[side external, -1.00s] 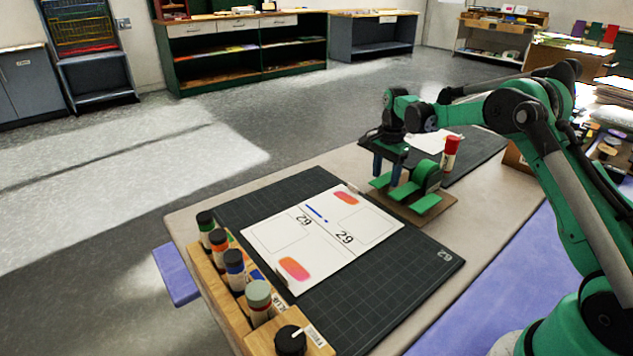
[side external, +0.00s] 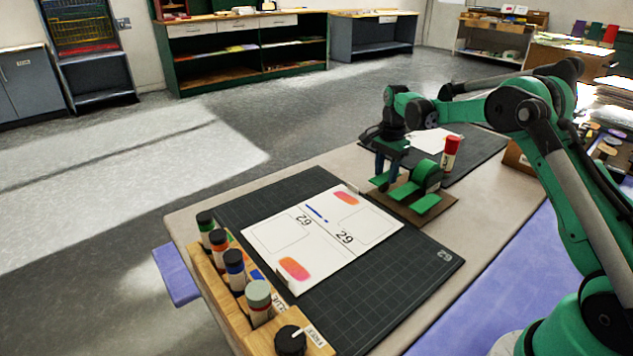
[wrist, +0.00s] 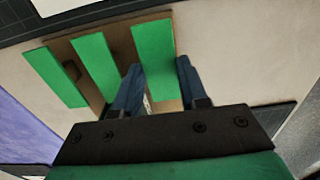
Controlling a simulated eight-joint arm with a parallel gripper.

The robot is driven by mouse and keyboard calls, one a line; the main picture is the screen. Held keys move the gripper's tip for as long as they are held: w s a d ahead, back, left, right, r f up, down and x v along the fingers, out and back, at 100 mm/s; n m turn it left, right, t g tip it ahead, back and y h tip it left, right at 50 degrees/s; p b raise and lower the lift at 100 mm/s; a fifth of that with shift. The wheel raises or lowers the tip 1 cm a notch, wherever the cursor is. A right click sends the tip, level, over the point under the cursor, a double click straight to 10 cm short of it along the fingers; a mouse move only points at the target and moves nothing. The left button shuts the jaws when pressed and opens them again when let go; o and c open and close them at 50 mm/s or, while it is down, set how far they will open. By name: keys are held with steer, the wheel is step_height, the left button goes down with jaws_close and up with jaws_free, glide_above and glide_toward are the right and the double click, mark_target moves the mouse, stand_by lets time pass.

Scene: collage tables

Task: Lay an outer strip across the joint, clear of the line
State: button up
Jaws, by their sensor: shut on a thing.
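Green strips lie on a brown board beside a green roll (side external: 426,175). In the wrist view, my gripper (wrist: 158,88) has its blue fingers on either side of the near end of the rightmost green strip (wrist: 153,48). In the side view, my gripper (side external: 386,178) is low over the board's left end, shut on that strip (side external: 378,181). Two other strips (wrist: 95,62) (wrist: 52,77) lie beside it. A white sheet (side external: 278,236) carries the joint, a thin dark line between two "29" marks. A short blue line (side external: 317,213) is near the joint's far end.
The sheet lies on a dark gridded mat (side external: 424,262). A rack of capped bottles (side external: 234,270) stands along the mat's left side. A red-capped bottle (side external: 449,155) stands behind the brown board (side external: 436,212). The space above the sheet is clear.

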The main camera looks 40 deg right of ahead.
steer(key=shift+r, duration=2.2)
steer(key=a, duration=0.8)
steer(key=shift+w, duration=0.1)
glide_above(329, 234)
steer(key=shift+w+d+f, duration=0.1)
steer(key=shift+d+f, duration=0.05)
steer(key=shift+f, duration=2.45)
steer(key=shift+f, duration=0.9)
steer(key=o, duration=0.9)
steer(key=shift+o, duration=0.2)
steer(key=shift+r, duration=0.1)
